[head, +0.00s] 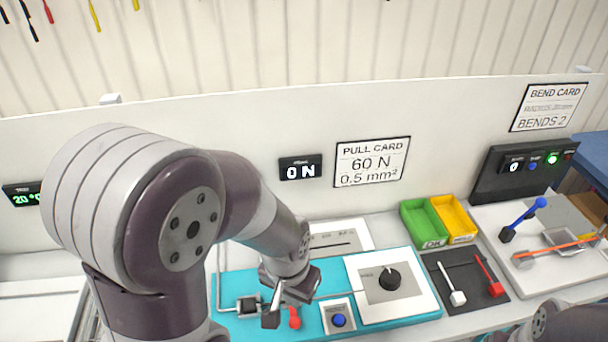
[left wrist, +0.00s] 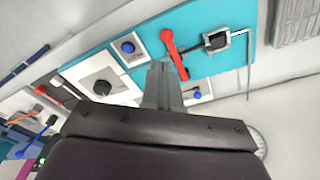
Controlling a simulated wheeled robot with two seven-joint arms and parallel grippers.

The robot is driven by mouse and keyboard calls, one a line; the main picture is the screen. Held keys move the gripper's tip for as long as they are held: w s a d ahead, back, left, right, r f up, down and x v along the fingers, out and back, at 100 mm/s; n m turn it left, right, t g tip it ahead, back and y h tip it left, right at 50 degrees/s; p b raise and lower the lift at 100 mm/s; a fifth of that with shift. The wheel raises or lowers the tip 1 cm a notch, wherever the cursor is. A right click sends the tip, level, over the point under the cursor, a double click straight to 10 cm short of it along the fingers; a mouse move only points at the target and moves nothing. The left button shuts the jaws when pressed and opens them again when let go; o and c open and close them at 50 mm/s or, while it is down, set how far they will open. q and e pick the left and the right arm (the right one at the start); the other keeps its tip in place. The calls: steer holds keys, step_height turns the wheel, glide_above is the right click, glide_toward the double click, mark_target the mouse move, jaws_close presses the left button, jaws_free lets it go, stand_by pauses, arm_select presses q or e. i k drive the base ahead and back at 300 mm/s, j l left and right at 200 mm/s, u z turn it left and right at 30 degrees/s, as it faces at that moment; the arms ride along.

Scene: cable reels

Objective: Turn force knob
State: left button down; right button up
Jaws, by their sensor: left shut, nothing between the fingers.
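The force knob (head: 389,279) is a black round dial with a pointer mark, set on a white and grey plate on the teal board (head: 434,315). It also shows in the left wrist view (left wrist: 102,87). My left gripper (head: 286,316) is shut and empty, left of the knob, over the teal board near a red lever (head: 295,318). In the left wrist view the left gripper's fingers (left wrist: 163,72) point toward the red lever (left wrist: 172,50); I cannot tell whether they touch it.
A blue button (head: 339,320) sits between gripper and knob. A display (head: 300,167) reads 0 N; the pull card (head: 371,162) reads 60 N, 0.5 mm². Green (head: 422,223) and yellow bins (head: 455,219) stand behind right. A black panel (head: 466,283) holds white and red levers.

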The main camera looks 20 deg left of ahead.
mark_target(390, 279)
steer(key=i+l, duration=0.1)
steer(key=l, duration=0.35)
steer(key=i+l, duration=0.15)
steer(key=l, duration=0.25)
steer(key=i+l+u, duration=0.1)
steer(key=l, duration=0.35)
